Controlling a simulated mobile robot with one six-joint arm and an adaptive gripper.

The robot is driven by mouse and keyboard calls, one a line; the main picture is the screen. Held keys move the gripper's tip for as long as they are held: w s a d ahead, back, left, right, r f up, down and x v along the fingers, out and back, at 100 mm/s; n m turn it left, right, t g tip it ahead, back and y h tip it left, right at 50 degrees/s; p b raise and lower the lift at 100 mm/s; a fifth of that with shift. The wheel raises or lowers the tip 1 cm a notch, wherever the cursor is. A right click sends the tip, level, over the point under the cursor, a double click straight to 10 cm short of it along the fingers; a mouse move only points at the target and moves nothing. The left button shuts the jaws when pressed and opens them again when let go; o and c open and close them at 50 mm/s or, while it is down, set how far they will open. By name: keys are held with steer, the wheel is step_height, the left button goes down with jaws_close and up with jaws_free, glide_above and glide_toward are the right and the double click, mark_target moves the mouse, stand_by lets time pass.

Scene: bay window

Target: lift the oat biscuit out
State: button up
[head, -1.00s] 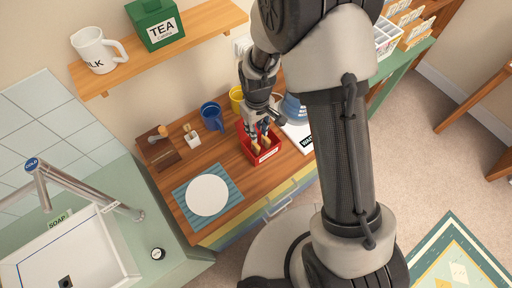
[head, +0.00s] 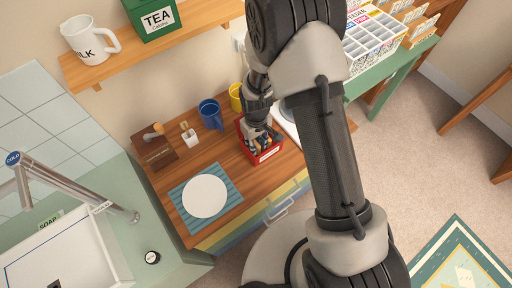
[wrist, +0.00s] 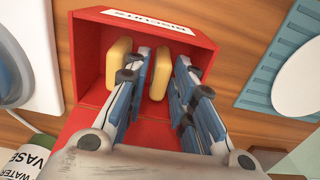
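A red box (head: 267,155) marked BISCUITS stands on the wooden counter; its red wall (wrist: 88,60) fills the middle of the wrist view. Two pale yellow biscuits stand on edge inside, one at the left (wrist: 118,72) and one in the middle (wrist: 160,73). I cannot tell by look which is the oat one. My gripper (wrist: 165,80) reaches into the box with its fingers apart. The middle biscuit is between the fingers, close to the left finger, with a gap to the right finger. In the head view my gripper (head: 263,138) hides most of the box's inside.
A blue mug (head: 210,114), a yellow mug (head: 236,97) and a small white holder (head: 190,135) stand behind and left of the box. A white plate (head: 205,196) lies on a blue mat (head: 180,207) to the left. A WATER VASE label (wrist: 28,166) shows lower left in the wrist view.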

steer(key=shift+r, duration=0.1)
steer(key=shift+c, duration=0.2)
jaws_close()
steer(key=shift+r, duration=0.1)
